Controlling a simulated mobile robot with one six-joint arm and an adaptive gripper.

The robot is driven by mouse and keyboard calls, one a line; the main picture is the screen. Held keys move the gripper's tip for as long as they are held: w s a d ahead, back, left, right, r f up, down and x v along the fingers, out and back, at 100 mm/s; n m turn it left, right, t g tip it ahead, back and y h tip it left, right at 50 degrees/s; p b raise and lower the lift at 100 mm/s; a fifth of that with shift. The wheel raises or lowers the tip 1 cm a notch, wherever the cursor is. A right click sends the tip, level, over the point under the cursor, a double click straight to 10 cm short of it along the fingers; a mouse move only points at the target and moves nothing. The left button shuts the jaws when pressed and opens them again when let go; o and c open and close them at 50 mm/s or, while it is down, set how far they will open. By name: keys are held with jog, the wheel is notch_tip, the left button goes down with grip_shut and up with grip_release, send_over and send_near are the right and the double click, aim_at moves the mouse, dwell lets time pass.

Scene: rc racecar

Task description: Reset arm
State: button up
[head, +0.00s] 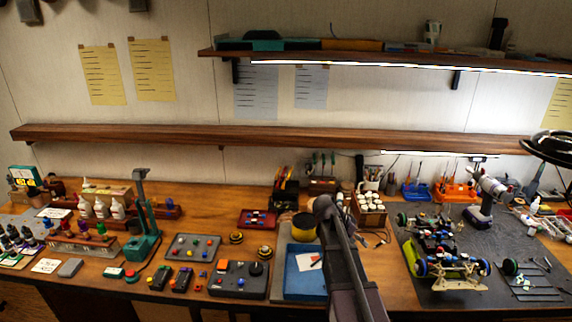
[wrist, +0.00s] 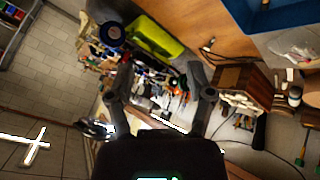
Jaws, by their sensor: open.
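My arm (head: 347,262) rises from the bottom of the head view, right of the middle, in front of the workbench. Its upper end is beside the yellow round container, and I cannot make out the fingers there. In the wrist view my gripper (wrist: 155,80) is open, with its two dark fingers spread apart. Nothing is between the fingers; the bench clutter shows beyond them.
The wooden workbench holds a blue tray (head: 305,272), a wooden rack of white-capped jars (head: 369,210) and a remote-control car (head: 440,262) on a dark mat. A green press (head: 145,225) stands left. Wooden shelves (head: 270,137) span the wall above. The wrist view shows a yellow-green bin (wrist: 152,38).

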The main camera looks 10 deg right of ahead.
jog(key=s+a+f+n+y, duration=0.2)
jog(key=s+a+n+y, duration=0.2)
jog(key=s+a, duration=0.3)
jog(key=s+a+f+n+t+y, duration=0.1)
jog(key=s+a+f+n+y, duration=0.2)
jog(key=s+a+n, duration=0.4)
jog(key=a+y+b, duration=0.1)
jog(key=a, duration=0.4)
jog(key=shift+s+f+n, duration=0.15)
jog(key=shift+s+n, duration=0.05)
jog(key=shift+n, duration=0.1)
